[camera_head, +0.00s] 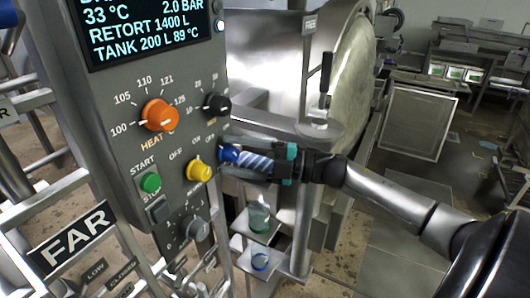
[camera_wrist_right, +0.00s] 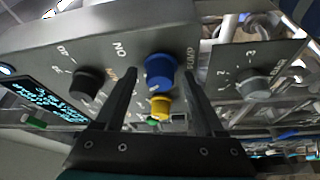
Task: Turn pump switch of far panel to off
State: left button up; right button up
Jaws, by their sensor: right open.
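The far panel (camera_head: 120,150) is a grey control box with a FAR sign (camera_head: 70,240) below it in the head view. The pump switch (camera_wrist_right: 160,72) is a blue knob with the word PUMP beside it in the right wrist view. It also shows at the panel's right edge in the head view (camera_head: 229,153), partly covered by my fingers. My right gripper (camera_wrist_right: 162,80) is open, with one dark finger on each side of the blue knob. Whether the fingers touch it is unclear. The knob's exact pointer direction is not readable. My left gripper is not in view.
A yellow knob (camera_head: 200,171) sits close beside the blue one. An orange heat knob (camera_head: 159,115), a black knob (camera_head: 216,106), a green start button (camera_head: 150,182) and a grey knob (camera_head: 196,228) are nearby. Metal rails stand at the left.

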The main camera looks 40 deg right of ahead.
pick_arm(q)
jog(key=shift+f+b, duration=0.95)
pick_arm(e)
jog(key=v, duration=1.5)
jog(key=shift+f, duration=0.15)
